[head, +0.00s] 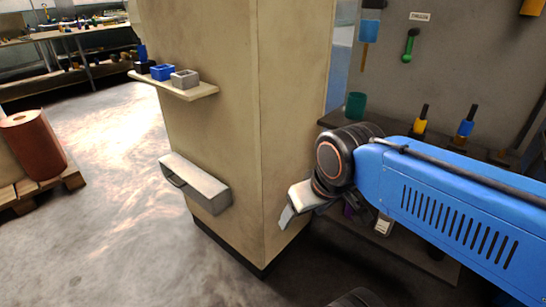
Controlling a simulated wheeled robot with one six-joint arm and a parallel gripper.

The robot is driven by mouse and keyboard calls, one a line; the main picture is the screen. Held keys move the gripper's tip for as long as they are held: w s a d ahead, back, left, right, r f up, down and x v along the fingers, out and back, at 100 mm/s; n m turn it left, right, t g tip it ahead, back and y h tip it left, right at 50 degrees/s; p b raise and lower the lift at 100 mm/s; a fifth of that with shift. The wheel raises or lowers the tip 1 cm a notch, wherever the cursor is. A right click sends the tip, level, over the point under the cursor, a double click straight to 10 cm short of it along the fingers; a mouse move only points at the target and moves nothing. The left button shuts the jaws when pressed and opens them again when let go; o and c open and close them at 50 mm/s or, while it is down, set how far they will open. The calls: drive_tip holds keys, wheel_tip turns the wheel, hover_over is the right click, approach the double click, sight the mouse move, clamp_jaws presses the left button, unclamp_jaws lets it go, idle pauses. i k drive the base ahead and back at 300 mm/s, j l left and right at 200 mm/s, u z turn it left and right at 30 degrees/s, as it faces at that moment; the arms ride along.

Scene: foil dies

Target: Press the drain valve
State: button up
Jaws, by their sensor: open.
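I cannot pick out a drain valve in the head view. My gripper (293,207) is at the end of my blue arm, right of centre, in front of the right face of a beige pillar. It appears pale grey and angled down to the left. It is open, with nothing seen between its fingers. The fingertips are small in the view, so I cannot tell how far they are from the pillar.
The beige pillar (205,120) carries a shelf (200,93) with small blue and grey bins, and a grey box (195,184) below. A grey tool panel (465,60) stands right. A red-brown roll (33,145) sits on a pallet at left. Floor (100,240) left of the pillar is clear.

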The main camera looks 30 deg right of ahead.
sight(406, 58)
drive_tip(key=z, duration=1.3)
